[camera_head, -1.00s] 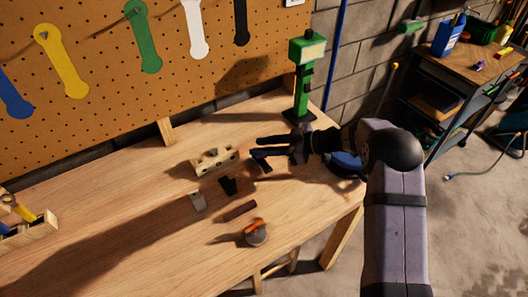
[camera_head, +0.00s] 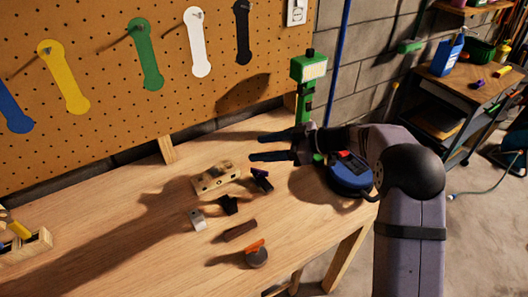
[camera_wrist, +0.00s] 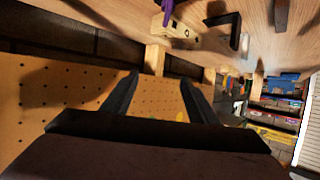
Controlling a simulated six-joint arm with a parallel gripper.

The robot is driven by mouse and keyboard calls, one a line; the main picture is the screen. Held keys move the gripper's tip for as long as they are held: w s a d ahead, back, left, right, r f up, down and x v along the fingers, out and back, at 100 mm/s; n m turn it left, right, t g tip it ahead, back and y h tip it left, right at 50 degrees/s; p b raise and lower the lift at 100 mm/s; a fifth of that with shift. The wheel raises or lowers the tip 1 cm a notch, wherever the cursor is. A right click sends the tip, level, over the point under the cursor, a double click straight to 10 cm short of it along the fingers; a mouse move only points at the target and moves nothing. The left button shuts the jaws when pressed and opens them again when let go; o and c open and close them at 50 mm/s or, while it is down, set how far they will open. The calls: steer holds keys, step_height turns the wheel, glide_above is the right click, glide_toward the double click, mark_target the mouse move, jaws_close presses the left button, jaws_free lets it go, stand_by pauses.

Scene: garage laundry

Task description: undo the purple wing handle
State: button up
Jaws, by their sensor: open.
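The purple wing handle (camera_head: 260,172) shows as a small purple piece on a dark fitting on the workbench, at the right end of a pale wooden block (camera_head: 212,179). In the wrist view the purple handle (camera_wrist: 168,10) is at the top edge, partly cut off, beside the wooden block (camera_wrist: 185,38). My gripper (camera_head: 255,147) is open and empty. It is above and behind the handle in the head view, not touching it. In the wrist view both fingers (camera_wrist: 158,80) point toward the pegboard with nothing between them.
A green lamp-like stand (camera_head: 307,85) and a blue round device (camera_head: 350,172) are close to my gripper. Dark clamps, a brown bar (camera_head: 240,230) and a round orange-topped piece (camera_head: 256,255) lie in front. The pegboard (camera_head: 110,110) rises behind. The bench's left half is mostly clear.

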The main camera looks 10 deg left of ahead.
steer(key=shift+o, duration=0.8)
steer(key=s+a+r+n+g+p, duration=0.2)
steer(key=s+a+r, duration=0.1)
steer(key=s+a, duration=0.4)
steer(key=a, duration=0.3)
steer(key=shift+s+a+r+n+g, duration=0.25)
steer(key=shift+s+a+n+g, duration=0.1)
steer(key=shift+n+g, duration=0.05)
steer(key=s+a+r+n+g+y+p, duration=0.1)
steer(key=s+a+r, duration=0.3)
steer(key=a, duration=0.1)
steer(key=s+a+r+p, duration=0.1)
steer(key=s+a+r, duration=0.25)
steer(key=a, duration=0.25)
steer(key=w+a+r+m+t, duration=0.2)
steer(key=w+m+t, duration=0.2)
steer(key=w, duration=0.1)
steer(key=w+a+r+m+t, duration=0.2)
steer(key=w+r+m+t, duration=0.1)
steer(key=w+t, duration=0.15)
steer(key=w+d+f+m+t+h, duration=0.4)
steer(key=w+d+f+m+h, duration=0.1)
steer(key=w+d+m, duration=0.3)
steer(key=m+g+h, duration=0.5)
steer(key=m+h, duration=0.2)
steer(key=h, duration=0.3)
glide_toward(259, 170)
steer(key=shift+p+x, duration=1.75)
steer(key=shift+x, duration=2.35)
